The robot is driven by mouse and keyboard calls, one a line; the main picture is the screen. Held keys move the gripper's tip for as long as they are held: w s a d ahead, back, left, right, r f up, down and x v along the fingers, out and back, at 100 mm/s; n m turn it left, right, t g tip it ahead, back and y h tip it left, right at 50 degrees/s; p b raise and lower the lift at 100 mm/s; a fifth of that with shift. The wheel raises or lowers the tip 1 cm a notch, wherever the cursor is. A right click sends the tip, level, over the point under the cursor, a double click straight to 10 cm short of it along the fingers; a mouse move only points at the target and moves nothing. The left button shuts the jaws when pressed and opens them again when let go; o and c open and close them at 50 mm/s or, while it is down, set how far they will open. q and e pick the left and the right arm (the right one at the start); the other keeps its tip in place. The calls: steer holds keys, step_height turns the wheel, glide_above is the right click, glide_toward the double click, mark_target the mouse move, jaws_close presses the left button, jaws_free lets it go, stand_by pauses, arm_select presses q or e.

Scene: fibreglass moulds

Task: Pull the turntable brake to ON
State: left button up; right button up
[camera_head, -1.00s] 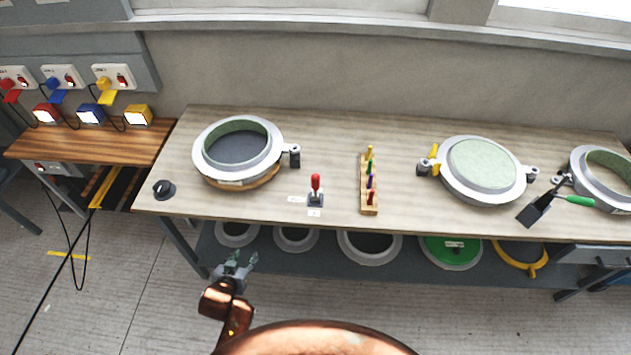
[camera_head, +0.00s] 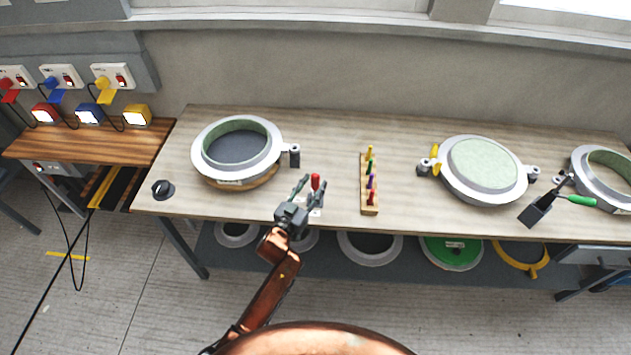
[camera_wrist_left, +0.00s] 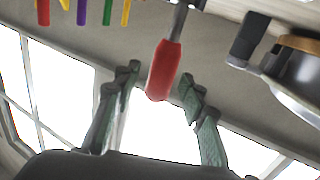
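The turntable brake is a lever with a red handle (camera_head: 315,182), standing near the front edge of the bench beside the round mould on its turntable (camera_head: 236,183). My left gripper (camera_head: 311,188) is open at the lever, with its fingers on either side of the red handle in the head view. In the left wrist view the red handle (camera_wrist_left: 164,70) hangs between the two spread green fingertips (camera_wrist_left: 159,88). I cannot tell whether a finger touches it. The gripper partly hides the lever's base and its labels. My right gripper is not in view.
A wooden rack (camera_head: 369,190) with several coloured pegs stands just right of the lever. A closed mould (camera_head: 482,170) and another ring mould (camera_head: 606,180) are further right. A black knob (camera_head: 163,190) sits at the bench's left front corner. More rings lie on the shelf below.

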arm_select(q)
steer(key=shift+x, duration=1.1)
steer(key=shift+a, duration=0.1)
jaws_close()
